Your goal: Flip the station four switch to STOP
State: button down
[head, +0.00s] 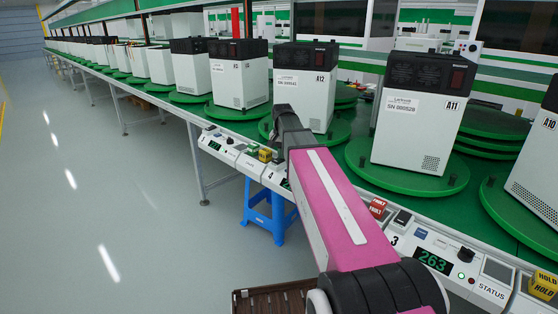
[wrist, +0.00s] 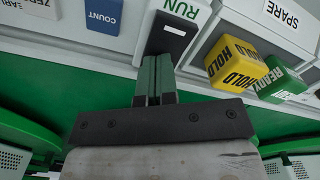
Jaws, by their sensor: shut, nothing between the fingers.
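The station four panel (head: 252,166) is in the head view, marked "4" and partly covered by my arm. In the wrist view a dark switch (wrist: 166,42) with a small white mark sits in the panel, with a white "RUN" label (wrist: 183,10) above it. No STOP label is visible. My gripper (wrist: 155,62) is shut and empty, its fingertips at the lower end of the switch; I cannot tell whether they touch it. In the head view my gripper (head: 283,112) is over the station four area and hides the switch.
A yellow HOLD block (wrist: 234,64) and a green READY block (wrist: 282,82) are right of the switch. A blue COUNT button (wrist: 104,15) is left. White machine A12 (head: 305,85) stands on a green turntable behind my gripper. A blue stool (head: 268,213) is under the line.

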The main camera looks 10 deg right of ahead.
jog(key=shift+r, duration=3.5)
